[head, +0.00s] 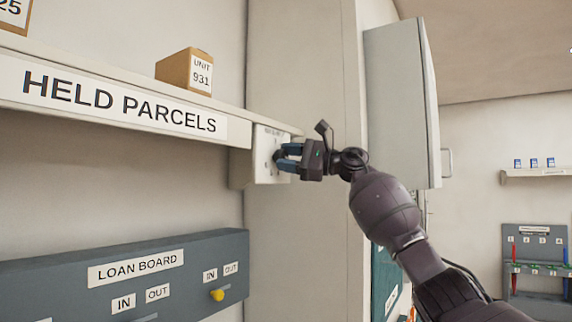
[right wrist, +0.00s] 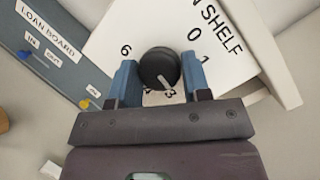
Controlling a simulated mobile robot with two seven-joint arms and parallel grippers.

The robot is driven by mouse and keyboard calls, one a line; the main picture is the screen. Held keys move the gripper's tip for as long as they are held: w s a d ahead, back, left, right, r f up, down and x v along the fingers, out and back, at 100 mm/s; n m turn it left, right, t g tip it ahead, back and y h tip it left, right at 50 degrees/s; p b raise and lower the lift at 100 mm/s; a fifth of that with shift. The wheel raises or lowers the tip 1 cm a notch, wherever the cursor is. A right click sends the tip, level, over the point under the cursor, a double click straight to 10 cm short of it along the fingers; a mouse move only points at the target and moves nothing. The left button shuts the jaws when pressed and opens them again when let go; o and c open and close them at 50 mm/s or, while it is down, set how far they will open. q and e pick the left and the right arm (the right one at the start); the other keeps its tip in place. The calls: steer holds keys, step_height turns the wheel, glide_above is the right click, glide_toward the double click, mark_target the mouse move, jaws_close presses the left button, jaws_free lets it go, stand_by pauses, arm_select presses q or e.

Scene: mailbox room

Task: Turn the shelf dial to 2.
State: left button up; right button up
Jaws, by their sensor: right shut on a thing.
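The shelf dial is a round black knob (right wrist: 160,68) on a white plate (right wrist: 115,40) printed with numbers around it and a heading ending in "SHELF". In the right wrist view 6, 0, 1 and 3 show around the knob; the 2 is hidden behind a finger. My right gripper (head: 287,158) is shut on the knob, with one blue finger on each side (right wrist: 159,80). I cannot tell which number the knob points to. My left gripper is not in view.
The held parcels shelf (head: 240,126) runs to the left of the dial, with a box marked unit 931 (head: 186,71) on it. A loan board (head: 70,285) with a yellow knob is below. A grey cabinet door (head: 398,100) stands right of my gripper.

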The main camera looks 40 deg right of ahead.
steer(key=shift+n+g+h, duration=0.3)
steer(key=shift+n+g, duration=0.2)
steer(key=shift+n, duration=1)
steer(key=o, duration=0.9)
steer(key=shift+s, duration=0.1)
steer(key=b+v, duration=0.1)
steer(key=v, duration=0.9)
steer(key=shift+s+d, duration=0.2)
steer(key=shift+d, duration=0.05)
